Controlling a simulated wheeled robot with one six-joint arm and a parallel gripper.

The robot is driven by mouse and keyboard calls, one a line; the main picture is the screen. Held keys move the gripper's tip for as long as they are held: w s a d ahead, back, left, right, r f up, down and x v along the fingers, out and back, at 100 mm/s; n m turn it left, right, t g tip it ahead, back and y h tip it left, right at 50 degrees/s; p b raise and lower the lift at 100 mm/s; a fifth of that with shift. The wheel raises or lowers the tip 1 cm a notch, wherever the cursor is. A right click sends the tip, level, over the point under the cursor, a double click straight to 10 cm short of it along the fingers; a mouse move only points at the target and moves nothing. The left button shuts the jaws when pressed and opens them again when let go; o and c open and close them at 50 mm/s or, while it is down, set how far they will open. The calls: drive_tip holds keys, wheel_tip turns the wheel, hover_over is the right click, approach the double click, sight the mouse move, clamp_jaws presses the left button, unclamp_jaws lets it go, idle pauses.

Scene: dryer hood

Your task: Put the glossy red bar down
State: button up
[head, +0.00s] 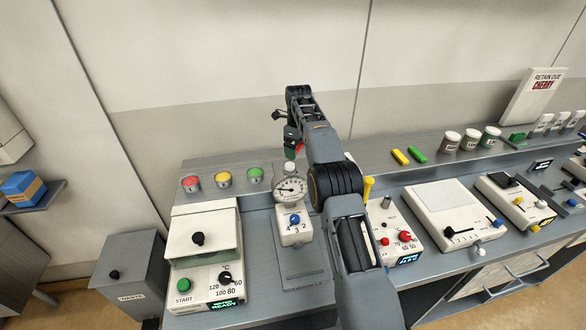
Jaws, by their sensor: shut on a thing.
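My gripper (291,138) is at the end of my raised arm, above the back shelf of the bench and behind the round dial gauge. It is shut on the glossy red bar (299,148), of which only a small red part shows beside the arm. The rest of the bar is hidden by my gripper and arm, so its tilt and its gap to the shelf cannot be told. A small green patch also shows at the gripper.
A yellow bar (400,157) and a green bar (418,155) lie on the shelf (345,145) to the right. Red, yellow and green-topped cups (223,179) stand left. The dial gauge (291,189) stands in front. Several jars (470,139) stand further right, near a "RETAIN DUE CHERRY" sign (537,95).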

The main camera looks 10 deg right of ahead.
drive_tip(key=shift+m, duration=0.3)
wheel_tip(320, 180, down, 5)
drive_tip(key=shift+a+f, duration=0.1)
drive_tip(key=shift+f, duration=2.55)
drive_tip(key=shift+f, duration=0.1)
drive_tip(key=o, duration=0.7)
drive_tip(key=shift+w, duration=0.1)
